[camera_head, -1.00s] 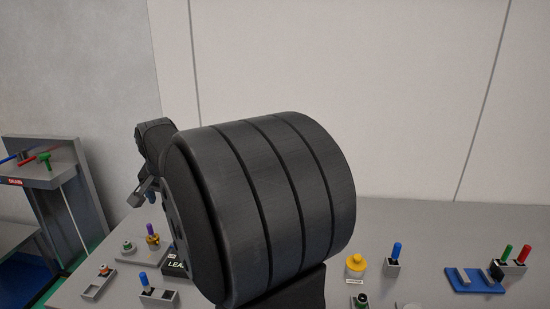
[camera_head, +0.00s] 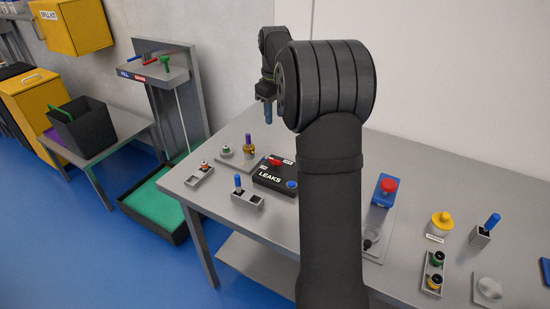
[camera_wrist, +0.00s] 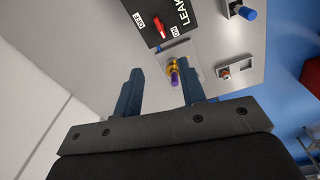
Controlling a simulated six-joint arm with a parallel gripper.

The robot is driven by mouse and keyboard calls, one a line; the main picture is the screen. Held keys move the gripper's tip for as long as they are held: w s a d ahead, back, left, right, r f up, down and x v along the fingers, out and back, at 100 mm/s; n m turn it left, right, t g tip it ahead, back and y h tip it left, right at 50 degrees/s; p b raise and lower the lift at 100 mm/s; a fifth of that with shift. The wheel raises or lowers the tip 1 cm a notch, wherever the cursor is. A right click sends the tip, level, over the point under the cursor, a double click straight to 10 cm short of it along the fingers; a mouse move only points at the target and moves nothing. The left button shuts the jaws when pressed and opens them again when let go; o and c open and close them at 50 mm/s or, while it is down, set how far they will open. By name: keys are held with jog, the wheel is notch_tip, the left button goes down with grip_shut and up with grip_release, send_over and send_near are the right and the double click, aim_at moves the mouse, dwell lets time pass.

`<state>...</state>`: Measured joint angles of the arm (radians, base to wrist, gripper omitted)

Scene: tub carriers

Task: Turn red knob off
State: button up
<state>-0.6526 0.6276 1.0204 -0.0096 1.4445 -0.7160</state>
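The red knob (camera_head: 274,162) sits on top of a black box marked LEAKS (camera_head: 275,176) on the grey bench. In the wrist view the red knob (camera_wrist: 158,25) lies between the label OFF on its left and ON at its lower right. I cannot tell for sure which label it points to. My gripper (camera_head: 268,112) hangs above the far part of the bench, behind the box and apart from it. In the wrist view my gripper (camera_wrist: 161,92) has its two dark blue fingers spread with nothing held between them.
A brass fitting with a purple top (camera_head: 249,145) stands close behind the box. A blue peg in a holder (camera_head: 238,184) is in front of it. A red mushroom button on a blue base (camera_head: 388,188) is to the right. A yellow knob (camera_head: 440,220) stands further right.

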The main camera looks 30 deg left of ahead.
jog(key=n, duration=0.2)
send_near(275, 160)
jog(key=shift+g, duration=0.3)
jog(key=f, duration=0.9)
jog(key=shift+w+a, duration=0.15)
jog(key=shift+w, duration=0.15)
grip_shut()
